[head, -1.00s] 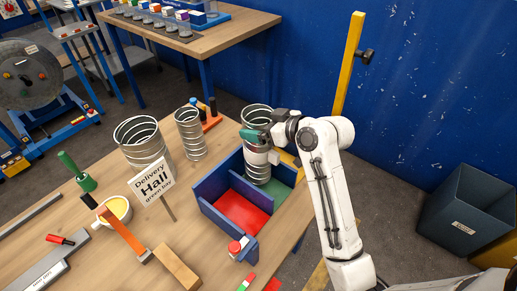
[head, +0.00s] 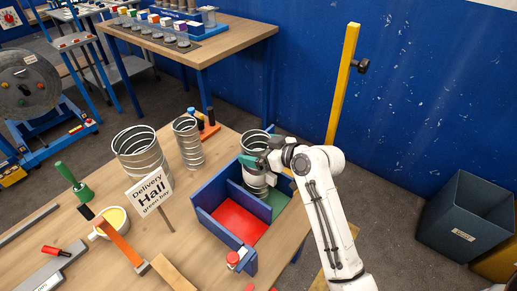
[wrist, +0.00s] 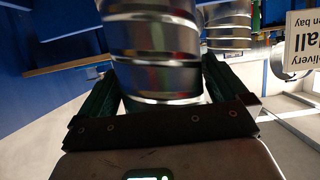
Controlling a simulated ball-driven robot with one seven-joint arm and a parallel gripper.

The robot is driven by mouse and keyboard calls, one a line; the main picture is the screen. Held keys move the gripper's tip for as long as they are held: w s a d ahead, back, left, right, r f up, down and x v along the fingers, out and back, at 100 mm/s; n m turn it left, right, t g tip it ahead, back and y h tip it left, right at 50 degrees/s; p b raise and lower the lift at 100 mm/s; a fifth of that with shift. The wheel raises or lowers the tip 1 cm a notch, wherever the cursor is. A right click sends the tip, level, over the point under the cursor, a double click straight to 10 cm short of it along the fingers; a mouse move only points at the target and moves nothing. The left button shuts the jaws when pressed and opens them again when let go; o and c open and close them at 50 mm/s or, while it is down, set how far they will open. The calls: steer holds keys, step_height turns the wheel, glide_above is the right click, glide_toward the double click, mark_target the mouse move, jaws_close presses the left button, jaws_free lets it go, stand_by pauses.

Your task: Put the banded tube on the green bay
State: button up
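The banded tube (head: 256,172), a ribbed metal cylinder, stands upright inside the blue-walled box, at the far part of the green bay (head: 278,202). I cannot tell whether its base touches the bay floor, as the blue divider hides part of it. My gripper (head: 256,162) reaches in from the right and is shut on the tube, with a green finger against its side. In the wrist view the tube (wrist: 155,50) fills the space between my two green fingers.
The red bay (head: 238,222) is empty, beside the green one. Two other ribbed tubes, a wide one (head: 140,155) and a narrow one (head: 188,145), stand to the left. The "Delivery Hall green bay" sign (head: 150,191) stands before them. A yellow post (head: 342,85) rises behind my arm.

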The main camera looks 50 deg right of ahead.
steer(key=shift+s+r, duration=0.1)
steer(key=shift+r, duration=0.1)
steer(key=v, duration=1.2)
steer(key=s+a+f+g+y, duration=0.1)
steer(key=s+a+f+g, duration=0.2)
steer(key=a+f+g, duration=0.55)
steer(key=s+a+f+g, duration=0.2)
steer(key=s+a+f, duration=0.1)
steer(key=s+f, duration=0.2)
steer(key=s+a+f+g+h, duration=0.1)
steer(key=s+a+f+g, duration=0.1)
steer(key=s+f, duration=0.3)
steer(key=shift+s+a+m+h+b, duration=0.3)
steer(key=shift+s+a+m+b, duration=0.1)
steer(key=shift+s+a, duration=0.6)
steer(key=shift+d+f, duration=0.1)
steer(key=shift+f, duration=0.05)
